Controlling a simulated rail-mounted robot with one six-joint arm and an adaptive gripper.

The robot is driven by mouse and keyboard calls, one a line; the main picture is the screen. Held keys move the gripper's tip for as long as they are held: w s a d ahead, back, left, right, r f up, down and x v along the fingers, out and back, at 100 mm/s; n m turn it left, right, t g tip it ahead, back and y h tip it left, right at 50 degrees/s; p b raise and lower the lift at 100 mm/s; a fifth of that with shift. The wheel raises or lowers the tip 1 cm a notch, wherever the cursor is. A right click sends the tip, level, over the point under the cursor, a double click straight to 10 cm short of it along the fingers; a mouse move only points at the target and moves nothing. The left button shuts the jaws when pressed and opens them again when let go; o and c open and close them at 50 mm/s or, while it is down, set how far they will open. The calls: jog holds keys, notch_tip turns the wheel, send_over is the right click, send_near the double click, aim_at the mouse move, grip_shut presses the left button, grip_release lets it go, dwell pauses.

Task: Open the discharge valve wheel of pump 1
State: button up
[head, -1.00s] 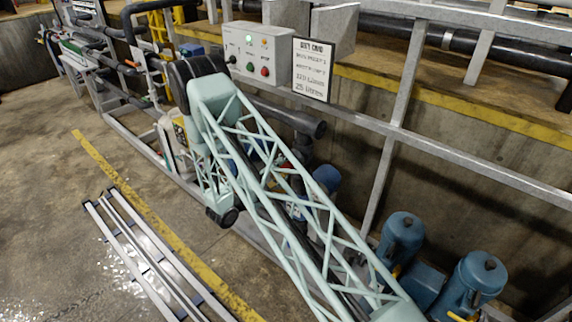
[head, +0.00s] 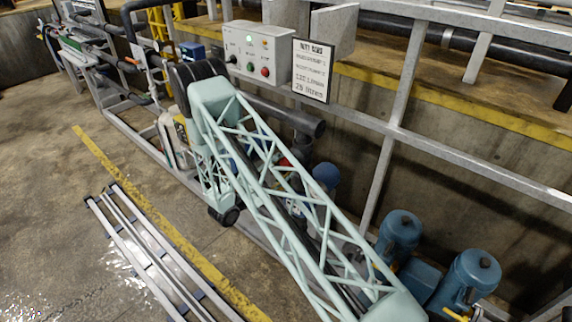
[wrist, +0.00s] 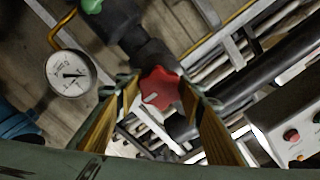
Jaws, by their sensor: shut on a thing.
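A red lobed valve wheel (wrist: 162,89) with a white mark on its face sits on dark pipework in the wrist view. The fingertips partly hide the wheel's left and right edges. In the head view my pale green lattice arm hides the gripper and most of the pipework around it.
A round white pressure gauge (wrist: 70,74) and a green knob (wrist: 91,5) lie left of the wheel. A grey control box (head: 257,52), a sign (head: 312,70) and metal railings stand behind my arm. Blue motors (head: 400,234) are at lower right. Metal rails (head: 150,250) lie on the floor.

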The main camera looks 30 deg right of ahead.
jog(key=shift+n, duration=0.4)
jog(key=o, duration=0.9)
jog(key=shift+a, duration=0.1)
jog(key=shift+v, duration=5.9)
